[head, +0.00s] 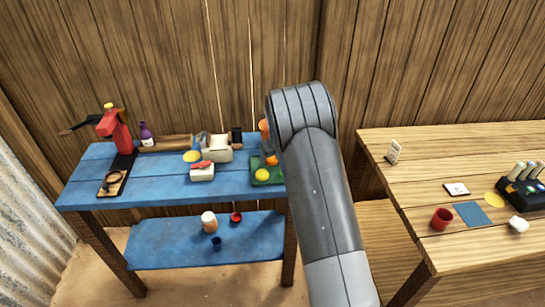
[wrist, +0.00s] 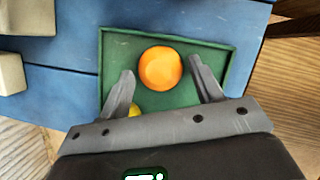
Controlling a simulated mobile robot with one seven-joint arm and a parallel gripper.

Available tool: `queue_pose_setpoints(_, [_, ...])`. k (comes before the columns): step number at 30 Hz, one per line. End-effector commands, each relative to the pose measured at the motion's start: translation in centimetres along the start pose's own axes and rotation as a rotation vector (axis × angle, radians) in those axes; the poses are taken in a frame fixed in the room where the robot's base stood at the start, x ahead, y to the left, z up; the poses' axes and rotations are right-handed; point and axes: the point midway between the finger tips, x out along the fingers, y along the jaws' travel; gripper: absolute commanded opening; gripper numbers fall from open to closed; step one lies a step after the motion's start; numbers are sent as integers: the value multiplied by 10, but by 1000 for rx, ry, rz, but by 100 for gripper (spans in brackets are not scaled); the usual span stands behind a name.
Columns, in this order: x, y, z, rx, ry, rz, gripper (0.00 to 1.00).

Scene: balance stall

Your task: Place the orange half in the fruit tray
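The green fruit tray (head: 256,184) is on the blue table, partly hidden behind my arm in the head view. It fills the middle of the wrist view (wrist: 116,48). The round orange piece (wrist: 160,68) appears inside the tray; it also shows in the head view (head: 271,160). I cannot tell from above whether it is a half. My gripper (wrist: 162,68) is over the tray, its fingers spread on both sides of the orange piece with gaps. A yellow fruit (head: 261,175) is in the tray and mostly hidden by my gripper in the wrist view (wrist: 134,110).
A white box with a red top (head: 202,172) and a cream container (head: 217,150) stand left of the tray. A red press (head: 115,131) and purple bottle (head: 147,135) are farther left. A wooden table (head: 450,155) stands at right.

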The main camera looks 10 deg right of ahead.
Motion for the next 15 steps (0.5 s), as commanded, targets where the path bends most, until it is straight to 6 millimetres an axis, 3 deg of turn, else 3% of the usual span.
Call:
queue_pose_setpoints(10, [-2,0,1,0,-1,0,67])
queue_pose_setpoints(15, [-18,0,2,0,-3,-2,67])
